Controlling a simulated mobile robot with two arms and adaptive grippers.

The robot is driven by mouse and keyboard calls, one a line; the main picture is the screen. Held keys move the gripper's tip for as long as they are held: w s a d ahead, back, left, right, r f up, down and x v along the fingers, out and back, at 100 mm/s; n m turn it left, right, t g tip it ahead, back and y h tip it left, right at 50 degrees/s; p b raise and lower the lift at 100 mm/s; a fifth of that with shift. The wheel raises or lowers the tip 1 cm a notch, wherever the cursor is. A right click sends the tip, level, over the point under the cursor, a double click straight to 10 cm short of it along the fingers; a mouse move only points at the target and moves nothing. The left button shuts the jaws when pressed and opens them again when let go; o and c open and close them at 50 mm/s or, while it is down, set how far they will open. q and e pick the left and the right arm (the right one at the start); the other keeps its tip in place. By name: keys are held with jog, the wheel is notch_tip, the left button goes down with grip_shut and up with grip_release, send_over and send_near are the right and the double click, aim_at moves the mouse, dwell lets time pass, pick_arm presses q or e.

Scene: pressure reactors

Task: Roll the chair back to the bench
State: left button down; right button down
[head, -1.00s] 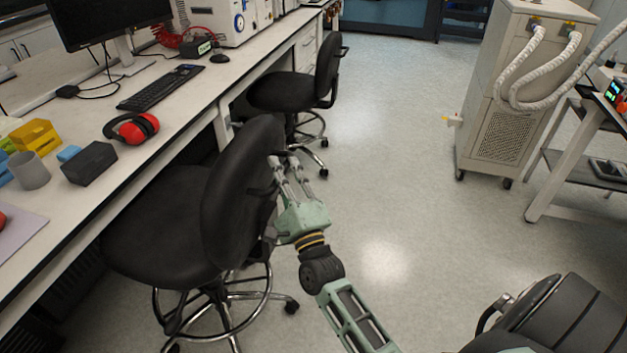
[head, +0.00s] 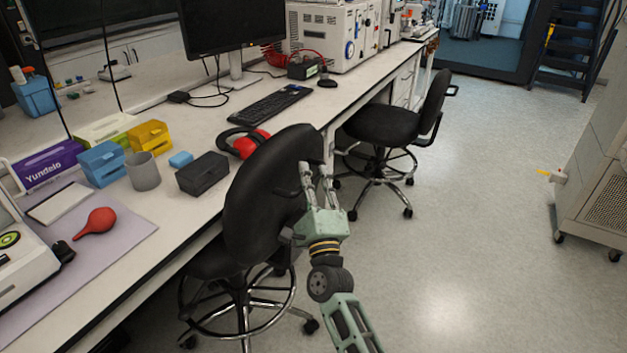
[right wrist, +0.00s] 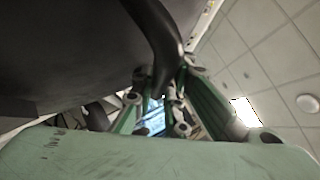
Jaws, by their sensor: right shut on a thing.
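The near black chair (head: 262,205) stands at the bench's front edge in the head view. Its backrest faces me and its seat reaches partly under the bench (head: 160,258). My right gripper (head: 316,178) is at the right side of the backrest, shut on a black part of the chair. In the right wrist view the fingers (right wrist: 160,100) close around a dark curved bar beneath the dark backrest (right wrist: 70,50). The chair's wheeled base (head: 245,310) shows below, partly hidden. My left gripper is not in view.
A second black chair (head: 385,125) stands farther along the bench. Red earmuffs (head: 250,145), a dark box (head: 203,174), a grey cup (head: 143,171) and a keyboard (head: 262,105) lie on the bench. The floor to the right is clear up to a beige cabinet (head: 600,170).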

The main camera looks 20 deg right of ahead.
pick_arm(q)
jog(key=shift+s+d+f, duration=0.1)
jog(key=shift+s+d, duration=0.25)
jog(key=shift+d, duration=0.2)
pick_arm(e)
jog(key=shift+w+a+f, duration=0.15)
jog(key=shift+w+a, duration=0.05)
jog(key=shift+a, duration=0.05)
jog(key=c, duration=2)
grip_release()
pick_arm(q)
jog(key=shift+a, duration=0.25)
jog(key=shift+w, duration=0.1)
pick_arm(e)
jog(key=shift+s, duration=0.2)
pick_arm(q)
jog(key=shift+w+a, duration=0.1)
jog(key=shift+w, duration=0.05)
pick_arm(e)
jog(key=v, duration=1.1)
jog(key=shift+s+f, duration=0.15)
jog(key=shift+s, duration=0.15)
